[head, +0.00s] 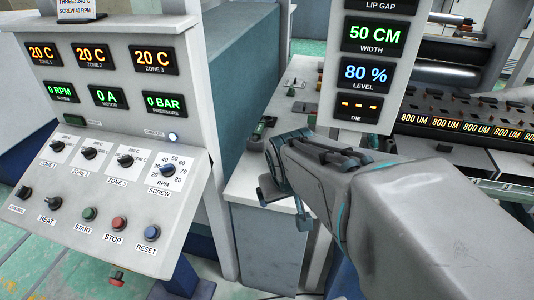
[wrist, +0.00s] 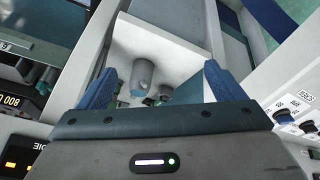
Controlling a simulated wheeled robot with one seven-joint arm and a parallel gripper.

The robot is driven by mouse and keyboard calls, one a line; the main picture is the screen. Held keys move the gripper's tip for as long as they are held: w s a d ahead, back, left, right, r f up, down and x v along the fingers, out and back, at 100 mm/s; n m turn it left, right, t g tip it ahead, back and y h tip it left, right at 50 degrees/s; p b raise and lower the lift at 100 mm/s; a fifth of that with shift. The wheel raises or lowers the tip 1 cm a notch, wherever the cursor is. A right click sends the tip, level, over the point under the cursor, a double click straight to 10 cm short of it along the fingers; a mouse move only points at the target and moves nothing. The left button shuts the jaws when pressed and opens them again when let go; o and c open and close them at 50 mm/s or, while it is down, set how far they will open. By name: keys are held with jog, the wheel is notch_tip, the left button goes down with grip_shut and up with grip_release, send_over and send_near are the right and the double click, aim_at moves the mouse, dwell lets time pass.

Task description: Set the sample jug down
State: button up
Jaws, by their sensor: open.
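A grey cylindrical vessel, apparently the sample jug (wrist: 143,75), stands on a white bench top in the wrist view. My gripper (wrist: 160,82) is open, with one blue finger on each side of the view and the vessel seen in the gap between them, nearer the left finger. No finger visibly touches it. In the head view my gripper (head: 284,204) hangs over the front of the white bench (head: 240,188); I cannot make out the jug there.
A control panel (head: 110,190) with knobs and buttons stands left of the bench. A white display post (head: 357,70) rises behind my arm. Small green and dark items (head: 261,128) lie on the bench. The die line with orange readouts (head: 465,128) is at right.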

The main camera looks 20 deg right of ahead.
jog(key=w+d+f+t+b, duration=0.3)
jog(key=w+d+f, duration=0.1)
jog(key=w+f, duration=0.1)
jog(key=w+d+f+t+b, duration=0.2)
jog(key=w+d+f+b, duration=0.2)
jog(key=w+d+f, duration=0.1)
jog(key=w+d+f+t+y+b, duration=0.1)
jog(key=w+d+f+t+b, duration=0.2)
jog(key=f, duration=0.4)
jog(key=shift+w+d+f+n+t+b, duration=0.15)
jog(key=shift+w+d+b, duration=0.25)
jog(key=shift+w, duration=0.25)
jog(key=shift+w+d+f+n+t+b, duration=0.15)
jog(key=shift+w+d+b, duration=0.2)
jog(key=shift+w, duration=0.25)
jog(key=w+b, duration=0.1)
jog(key=w, duration=0.1)
jog(key=w+t, duration=0.1)
jog(key=w, duration=0.2)
jog(key=w+d+t+y+b, duration=0.1)
jog(key=w, duration=0.2)
jog(key=shift+w+d+f+b, duration=0.1)
jog(key=shift+f+b, duration=0.1)
jog(key=shift+b, duration=0.15)
jog(key=x, duration=0.5)
jog(key=shift+w+a+r, duration=0.3)
jog(key=shift+w+r, duration=0.05)
